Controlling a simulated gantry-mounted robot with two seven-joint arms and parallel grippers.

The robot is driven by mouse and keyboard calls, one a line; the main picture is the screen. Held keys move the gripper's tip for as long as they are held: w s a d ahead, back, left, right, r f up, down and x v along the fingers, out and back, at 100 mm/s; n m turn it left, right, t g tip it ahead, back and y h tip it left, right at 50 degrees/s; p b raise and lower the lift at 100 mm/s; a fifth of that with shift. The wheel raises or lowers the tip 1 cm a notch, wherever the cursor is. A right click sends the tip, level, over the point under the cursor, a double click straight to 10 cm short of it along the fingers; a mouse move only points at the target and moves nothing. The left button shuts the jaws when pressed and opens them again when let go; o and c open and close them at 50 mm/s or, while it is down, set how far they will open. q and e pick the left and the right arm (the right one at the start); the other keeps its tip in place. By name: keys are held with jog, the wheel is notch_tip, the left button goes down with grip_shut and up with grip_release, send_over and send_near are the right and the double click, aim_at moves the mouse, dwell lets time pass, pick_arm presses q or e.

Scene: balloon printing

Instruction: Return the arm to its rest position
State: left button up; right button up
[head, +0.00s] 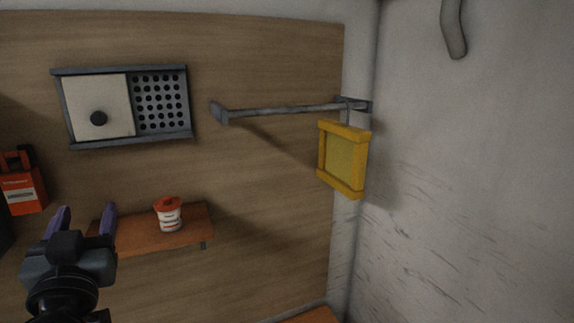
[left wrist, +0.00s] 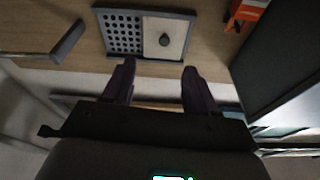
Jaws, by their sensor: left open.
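My left gripper (head: 83,222) is in the lower left of the head view, with its two purple fingers apart and nothing between them. It stands in front of the left part of a wooden shelf (head: 150,238). In the left wrist view the gripper's fingers (left wrist: 157,80) point toward a grey-framed panel (left wrist: 125,35) with a plain sliding cover and a grid of holes. The same panel (head: 160,103) is on the wooden wall above the gripper in the head view. My right gripper is in neither view.
A white and red can (head: 169,216) stands on the shelf. A red-orange box (head: 22,187) is at the far left. A grey rod (head: 285,110) sticks out by the corner, with a yellow frame (head: 343,159) hanging below it. The area in front of the right wall is clear.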

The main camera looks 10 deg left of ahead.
pick_arm(q)
jog(key=s+d+f+m+g+h+p, duration=0.2)
jog(key=f+m+h, duration=0.15)
jog(key=f, duration=1.15)
jog(key=s+d+f+m+g+h+p, duration=0.1)
jog(key=f+m+g+h, duration=0.3)
jog(key=f, duration=1.2)
jog(key=s+d+f+g+h, duration=0.1)
jog(key=s+d+f+g, duration=0.3)
jog(key=s+f, duration=0.4)
jog(key=s+d+f+g+h+p, duration=0.1)
jog(key=s+d+f+g+h, duration=0.1)
jog(key=s+d+f+g, duration=0.2)
jog(key=s+d+f, duration=0.3)
jog(key=s+f, duration=0.1)
jog(key=s, duration=0.3)
jog(key=shift+s+f, duration=0.2)
jog(key=shift+f, duration=0.2)
jog(key=shift+n+h, duration=0.25)
